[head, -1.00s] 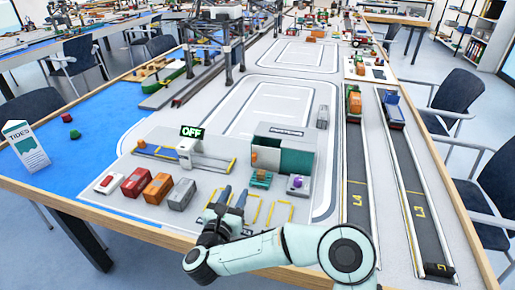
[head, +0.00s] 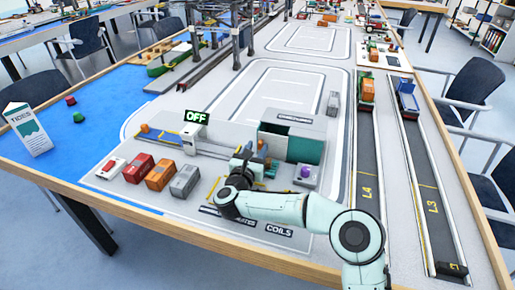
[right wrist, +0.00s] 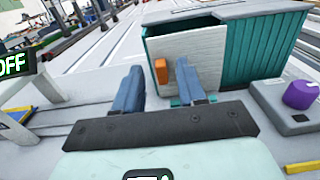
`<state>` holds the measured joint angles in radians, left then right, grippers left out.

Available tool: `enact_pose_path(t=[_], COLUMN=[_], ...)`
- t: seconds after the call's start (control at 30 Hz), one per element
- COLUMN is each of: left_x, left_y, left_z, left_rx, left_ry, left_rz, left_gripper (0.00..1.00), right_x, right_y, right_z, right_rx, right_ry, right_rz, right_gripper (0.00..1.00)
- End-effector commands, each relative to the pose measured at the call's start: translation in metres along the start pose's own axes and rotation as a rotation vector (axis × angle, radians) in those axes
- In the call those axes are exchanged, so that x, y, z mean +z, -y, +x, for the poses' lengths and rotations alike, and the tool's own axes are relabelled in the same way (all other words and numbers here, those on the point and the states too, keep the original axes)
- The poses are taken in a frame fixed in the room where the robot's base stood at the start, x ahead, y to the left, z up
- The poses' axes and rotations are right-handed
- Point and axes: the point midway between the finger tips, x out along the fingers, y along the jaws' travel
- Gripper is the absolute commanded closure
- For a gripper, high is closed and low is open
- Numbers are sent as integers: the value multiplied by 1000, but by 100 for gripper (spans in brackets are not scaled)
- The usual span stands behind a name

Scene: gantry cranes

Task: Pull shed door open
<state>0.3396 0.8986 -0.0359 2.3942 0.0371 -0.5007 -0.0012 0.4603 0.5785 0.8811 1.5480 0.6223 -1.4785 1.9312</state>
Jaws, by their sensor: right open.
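My right gripper (right wrist: 160,88) is open in front of the door. Its two blue-grey fingers stand either side of the handle, which appears between and just beyond the tips; contact is unclear. My left gripper is not in view.
An OFF sign (head: 197,117) on a barrier post is at left. Several toy wagons, including an orange one (head: 160,175), stand front left. Two dark lanes (head: 427,170) run along the right.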

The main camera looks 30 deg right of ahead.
Motion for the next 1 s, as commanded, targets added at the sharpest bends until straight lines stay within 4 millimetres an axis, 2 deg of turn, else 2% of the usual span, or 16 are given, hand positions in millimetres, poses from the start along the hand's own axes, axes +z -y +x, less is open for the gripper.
enact_pose_path(t=[0.2,0.47,0.5,0.57,0.6,0.83,1.0], left_x=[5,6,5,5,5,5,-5], left_y=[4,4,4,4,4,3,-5], left_z=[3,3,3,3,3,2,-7], left_rx=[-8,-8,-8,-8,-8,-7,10], left_ry=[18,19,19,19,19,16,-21], left_rz=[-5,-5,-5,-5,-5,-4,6], left_gripper=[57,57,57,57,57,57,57], right_x=[-1,0,0,0,0,1,4], right_y=[0,0,0,0,0,3,34], right_z=[16,17,17,17,17,17,18], right_rx=[0,0,0,0,0,0,-2], right_ry=[-1,-1,-1,0,0,1,6], right_rz=[0,0,0,0,0,-1,-4], right_gripper=[60,60,66,86,99,100,100])
